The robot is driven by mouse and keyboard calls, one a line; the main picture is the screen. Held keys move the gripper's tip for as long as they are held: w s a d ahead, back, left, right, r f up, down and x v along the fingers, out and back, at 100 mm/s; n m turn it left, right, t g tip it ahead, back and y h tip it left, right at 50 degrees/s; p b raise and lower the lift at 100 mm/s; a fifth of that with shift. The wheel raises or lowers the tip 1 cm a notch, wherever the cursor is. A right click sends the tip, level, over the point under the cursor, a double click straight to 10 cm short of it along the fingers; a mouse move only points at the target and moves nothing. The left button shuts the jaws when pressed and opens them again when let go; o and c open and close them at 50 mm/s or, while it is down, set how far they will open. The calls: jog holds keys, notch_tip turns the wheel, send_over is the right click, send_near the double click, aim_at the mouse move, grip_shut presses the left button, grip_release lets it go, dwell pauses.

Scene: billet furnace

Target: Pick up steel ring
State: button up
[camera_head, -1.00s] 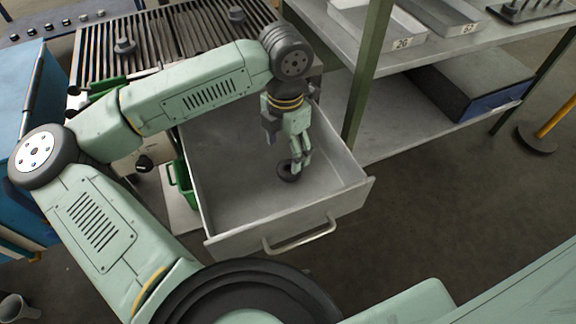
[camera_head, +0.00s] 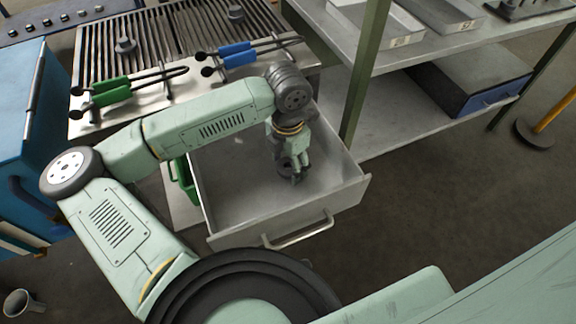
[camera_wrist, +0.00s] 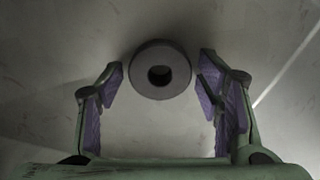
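The steel ring (camera_wrist: 141,70) is a dark grey, thick ring with a round hole. It lies on the bare floor of an open grey drawer (camera_head: 230,205). In the wrist view the ring is centred between the tips of my gripper (camera_wrist: 161,72), with a gap on each side. The fingers, with purple pads, are spread open and hold nothing. In the head view my gripper (camera_head: 291,172) points down inside the drawer and hides most of the ring.
The drawer's front wall and handle (camera_head: 298,234) stand near my arm. Behind it is a slatted grill (camera_head: 165,40) with green-handled tongs (camera_head: 110,92) and blue-handled tongs (camera_head: 237,55). A green shelf post (camera_head: 366,75) rises close on the right. A blue cabinet (camera_head: 28,130) is at left.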

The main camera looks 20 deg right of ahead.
jog(key=c, duration=1.3)
